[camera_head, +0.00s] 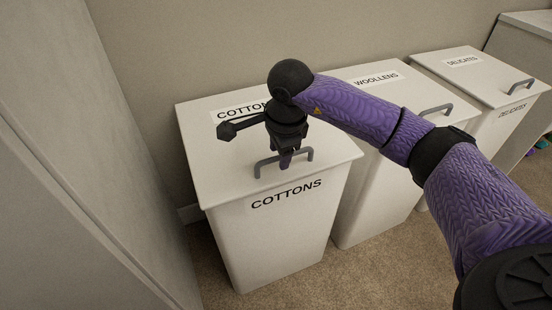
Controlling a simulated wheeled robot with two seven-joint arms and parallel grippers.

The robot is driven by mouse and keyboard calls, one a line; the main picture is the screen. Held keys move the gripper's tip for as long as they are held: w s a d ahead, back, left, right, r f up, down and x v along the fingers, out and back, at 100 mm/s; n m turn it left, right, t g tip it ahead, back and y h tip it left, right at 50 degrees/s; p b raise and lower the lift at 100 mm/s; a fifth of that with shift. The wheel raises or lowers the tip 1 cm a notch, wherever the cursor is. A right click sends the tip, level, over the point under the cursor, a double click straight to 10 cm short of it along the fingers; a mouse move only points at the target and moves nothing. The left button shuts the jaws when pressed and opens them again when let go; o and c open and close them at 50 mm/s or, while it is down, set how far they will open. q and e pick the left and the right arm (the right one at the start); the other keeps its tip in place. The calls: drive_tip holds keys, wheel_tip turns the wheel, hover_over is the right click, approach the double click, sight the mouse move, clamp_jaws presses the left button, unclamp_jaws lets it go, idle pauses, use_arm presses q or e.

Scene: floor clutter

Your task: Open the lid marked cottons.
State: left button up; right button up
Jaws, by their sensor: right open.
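The white bin marked cottons (270,240) stands at the left of a row. Its lid (205,165) lies flat and closed, with a label partly hidden behind my arm. A grey bar handle (308,156) stands near the lid's front edge. My right gripper (286,164) points down from above at the middle of this handle. It is open, and its fingertips overlap the bar in the picture; whether they touch it cannot be told. My left gripper is not in view.
A bin marked woollens (365,200) stands to the right, partly behind my right arm. A bin marked delicates (480,80) stands further right. A tall pale panel (70,170) is close on the left. Carpet (375,270) is bare in front of the bins.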

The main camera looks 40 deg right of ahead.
clamp_jaws()
idle(1.0)
idle(0.4)
